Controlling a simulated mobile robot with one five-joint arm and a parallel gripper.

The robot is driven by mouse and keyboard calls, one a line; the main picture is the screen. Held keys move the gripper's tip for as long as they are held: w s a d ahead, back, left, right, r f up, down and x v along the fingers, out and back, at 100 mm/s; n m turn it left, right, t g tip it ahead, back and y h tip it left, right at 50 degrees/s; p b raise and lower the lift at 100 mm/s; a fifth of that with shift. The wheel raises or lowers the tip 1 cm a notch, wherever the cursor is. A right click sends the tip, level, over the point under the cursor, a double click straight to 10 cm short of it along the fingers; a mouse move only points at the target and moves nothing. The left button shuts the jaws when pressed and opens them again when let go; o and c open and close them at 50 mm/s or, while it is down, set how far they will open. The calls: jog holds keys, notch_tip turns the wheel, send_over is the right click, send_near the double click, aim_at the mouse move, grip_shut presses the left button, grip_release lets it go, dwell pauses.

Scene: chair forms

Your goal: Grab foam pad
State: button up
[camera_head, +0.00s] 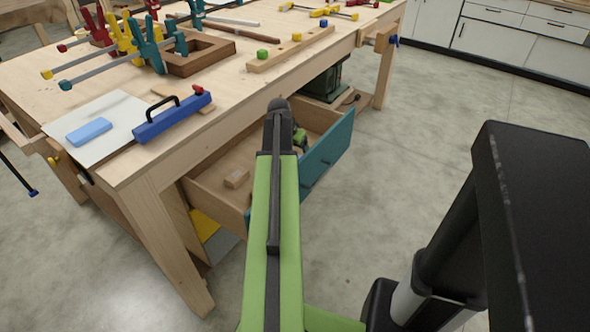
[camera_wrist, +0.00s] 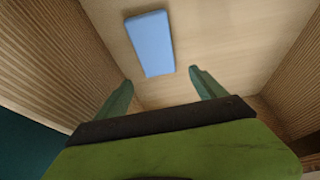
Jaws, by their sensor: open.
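A light blue rectangular pad (camera_wrist: 150,43) lies on the pale wooden floor of the open drawer (camera_wrist: 225,45) in the wrist view. My gripper (camera_wrist: 158,80) is open, its two green fingers apart, reaching into the drawer. The near end of the pad shows between and just beyond the fingertips; nothing is held. In the head view my arm hides this pad, and my gripper is mostly hidden. A similar light blue block (camera_head: 88,131) lies on a white sheet on the workbench. I cannot tell by looks which one is foam.
The drawer (camera_head: 332,155) with a teal front is pulled out under the workbench (camera_head: 150,163); its walls stand close on both sides. A blue tool with a black handle (camera_head: 172,119) and several clamps lie on the bench top.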

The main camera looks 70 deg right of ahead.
jog(key=b+x, duration=0.2)
jog(key=x, duration=0.1)
jog(key=b+x, duration=0.2)
jog(key=shift+w+a+f, duration=0.1)
jog(key=shift+a+f, duration=0.1)
jog(key=shift+a, duration=0.2)
jog(key=shift+r, duration=0.2)
jog(key=shift+f, duration=0.1)
jog(key=shift+c, duration=0.4)
jog(key=c, duration=1.3)
notch_tip(320, 180, up, 10)
jog(key=p, duration=1)
jog(key=shift+r, duration=0.2)
